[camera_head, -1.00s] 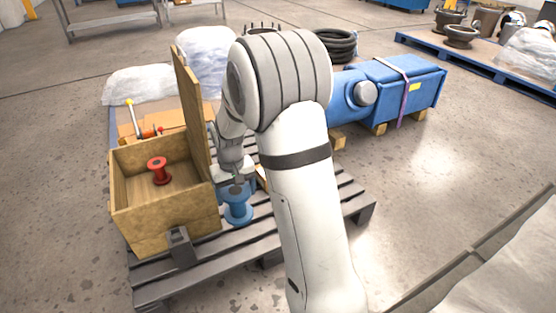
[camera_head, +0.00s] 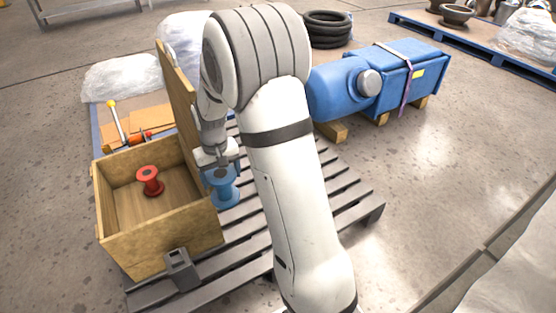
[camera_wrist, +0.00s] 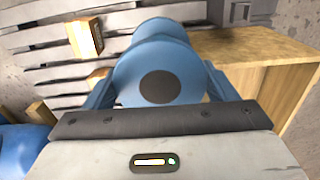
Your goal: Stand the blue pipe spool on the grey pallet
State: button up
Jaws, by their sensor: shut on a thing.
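The blue pipe spool (camera_head: 223,188) is in my gripper (camera_head: 222,170), just right of the wooden crate in the head view. In the wrist view the spool (camera_wrist: 160,75) fills the middle, its round flange with a dark centre facing the camera, between the two fingers. In the head view the spool looks upright. The grey slatted pallet (camera_head: 330,185) lies beneath it and also shows in the wrist view (camera_wrist: 40,60). I cannot tell whether the spool's lower flange touches the slats.
The open wooden crate (camera_head: 160,245) with its raised lid (camera_head: 180,95) stands on the pallet's left part; a red spool (camera_head: 150,181) is inside. A grey block (camera_head: 180,268) sits before the crate. Bare slats lie right of the spool. A blue machine (camera_head: 375,85) stands behind.

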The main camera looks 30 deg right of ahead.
jog(key=shift+w+a, duration=0.1)
jog(key=shift+w, duration=0.15)
jog(key=shift+d+f, duration=0.1)
jog(key=shift+d, duration=0.1)
jog(key=w+d+f+m+b, duration=0.1)
jog(key=d+f+m+b, duration=0.1)
jog(key=d+f+m, duration=0.85)
jog(key=w+d+f+m+b, duration=0.15)
jog(key=d+f+m, duration=0.4)
jog(key=f, duration=1.05)
notch_tip(320, 180, down, 10)
jog(key=d+n+b, duration=0.1)
jog(key=d+b, duration=0.1)
jog(key=b, duration=0.1)
jog(key=shift+w+f, duration=0.1)
